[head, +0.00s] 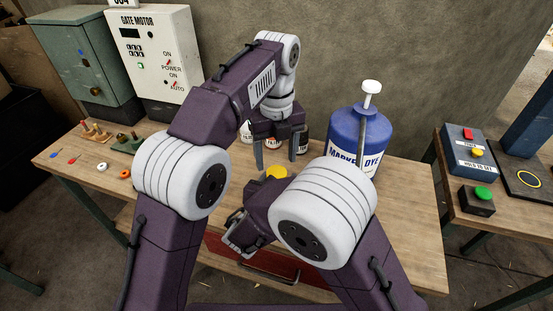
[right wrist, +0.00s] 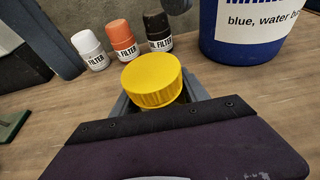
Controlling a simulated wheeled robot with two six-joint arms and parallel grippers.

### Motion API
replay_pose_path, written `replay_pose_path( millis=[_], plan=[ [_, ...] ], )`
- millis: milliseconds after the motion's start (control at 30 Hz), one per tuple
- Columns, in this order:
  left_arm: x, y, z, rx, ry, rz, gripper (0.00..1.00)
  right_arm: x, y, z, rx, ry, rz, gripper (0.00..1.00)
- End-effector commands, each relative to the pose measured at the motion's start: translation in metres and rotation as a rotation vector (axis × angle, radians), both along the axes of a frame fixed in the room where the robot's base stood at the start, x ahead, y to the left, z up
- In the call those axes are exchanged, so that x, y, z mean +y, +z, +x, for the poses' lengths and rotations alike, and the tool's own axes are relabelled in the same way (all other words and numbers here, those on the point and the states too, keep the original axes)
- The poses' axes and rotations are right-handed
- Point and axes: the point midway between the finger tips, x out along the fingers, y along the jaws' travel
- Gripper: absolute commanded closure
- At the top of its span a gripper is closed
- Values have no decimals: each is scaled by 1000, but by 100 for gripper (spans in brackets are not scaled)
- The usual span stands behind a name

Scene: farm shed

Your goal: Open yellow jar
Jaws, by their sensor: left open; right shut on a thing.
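The yellow jar shows its round ribbed yellow lid (right wrist: 152,80) in the right wrist view; the lid also shows in the head view (head: 277,172). The lid is on the jar, and the jar's body is hidden. My right gripper (right wrist: 157,98) is shut on the jar below the lid; its fingers are largely hidden in the head view. My left gripper (head: 276,156) is open and points down over the bench just behind and above the lid, apart from it as far as I can tell.
Behind the jar stand a white filter bottle (right wrist: 90,50), an orange one (right wrist: 121,38) and a black one (right wrist: 158,32). A blue dye container (head: 345,135) with a pump stands right of them. Small parts lie at the left of the wooden bench (head: 400,215).

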Motion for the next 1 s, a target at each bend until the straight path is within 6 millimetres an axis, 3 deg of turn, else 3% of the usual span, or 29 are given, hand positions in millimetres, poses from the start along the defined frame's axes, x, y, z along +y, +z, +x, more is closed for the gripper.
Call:
replay_pose_path(
  millis=[200, 467, 1000],
  plan=[
    [2, 33, -4, 8, -261, 0, 36, 0, 0, 0, 0, 1, 0, 100],
    [-1, 32, 2, -4, -272, -4, 36, 0, 0, 0, 0, 1, 0, 100],
    [-1, -41, 2, -4, -271, -4, 36, 0, 0, 0, -1, 1, 0, 100]
  ],
)
